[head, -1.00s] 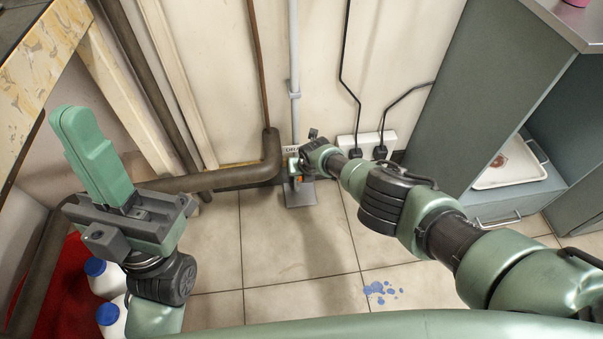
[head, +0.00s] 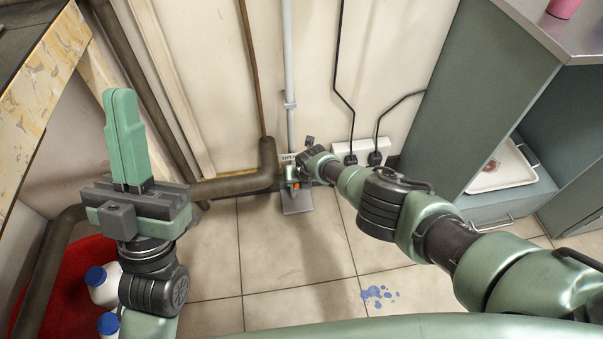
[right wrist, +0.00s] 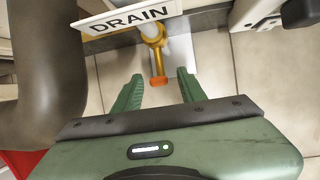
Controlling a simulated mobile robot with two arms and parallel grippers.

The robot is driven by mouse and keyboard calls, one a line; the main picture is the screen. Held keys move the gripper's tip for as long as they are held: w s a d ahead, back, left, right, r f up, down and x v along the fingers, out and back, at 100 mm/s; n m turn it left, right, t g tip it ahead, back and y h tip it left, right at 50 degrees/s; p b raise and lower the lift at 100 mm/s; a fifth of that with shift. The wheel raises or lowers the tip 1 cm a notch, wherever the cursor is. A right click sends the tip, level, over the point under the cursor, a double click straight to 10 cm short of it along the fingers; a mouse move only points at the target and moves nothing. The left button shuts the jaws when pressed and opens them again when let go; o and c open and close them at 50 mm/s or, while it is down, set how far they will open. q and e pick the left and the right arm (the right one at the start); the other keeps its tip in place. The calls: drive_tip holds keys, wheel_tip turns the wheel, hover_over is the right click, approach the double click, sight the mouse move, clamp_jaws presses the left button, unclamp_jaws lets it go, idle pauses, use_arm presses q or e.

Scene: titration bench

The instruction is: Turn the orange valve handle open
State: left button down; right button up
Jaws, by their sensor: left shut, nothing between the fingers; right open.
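The orange valve handle (right wrist: 158,82) sits at the end of a short brass-yellow fitting (right wrist: 153,33) under a DRAIN sign (right wrist: 127,17) in the right wrist view. A small orange part of the handle (head: 296,186) shows low by the wall in the head view. My right gripper (right wrist: 160,74) is open, with one green finger on each side of the handle. Gaps show between handle and fingers, though the depth is hard to judge. In the head view my right arm partly hides the valve. My left gripper (head: 122,92) is shut and empty, raised at the left.
A thick brown pipe (head: 230,185) runs along the wall left of the valve. A power strip (head: 360,151) with black cables is to the right. A teal cabinet (head: 480,110) stands at the right. White bottles (head: 104,287) with blue caps sit at lower left. Blue spots (head: 380,293) mark the floor.

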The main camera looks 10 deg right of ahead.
use_arm(q)
drive_tip(key=w+f+g+y+p, duration=0.4)
drive_tip(key=w+f+g, duration=0.65)
drive_tip(key=f, duration=0.35)
drive_tip(key=s+a+f+g+y+p, duration=0.1)
drive_tip(key=s+a+f+g+p, duration=0.1)
drive_tip(key=s+f+g, duration=0.3)
drive_tip(key=s+a+f+g+y+p, duration=0.2)
drive_tip(key=s+f+g, duration=0.3)
drive_tip(key=f, duration=0.5)
drive_tip(key=shift+f+n, duration=0.3)
drive_tip(key=shift+n, duration=0.1)
use_arm(e)
drive_tip(key=v, duration=0.6)
use_arm(q)
drive_tip(key=shift+s, duration=0.1)
use_arm(e)
drive_tip(key=shift+s+r, duration=0.1)
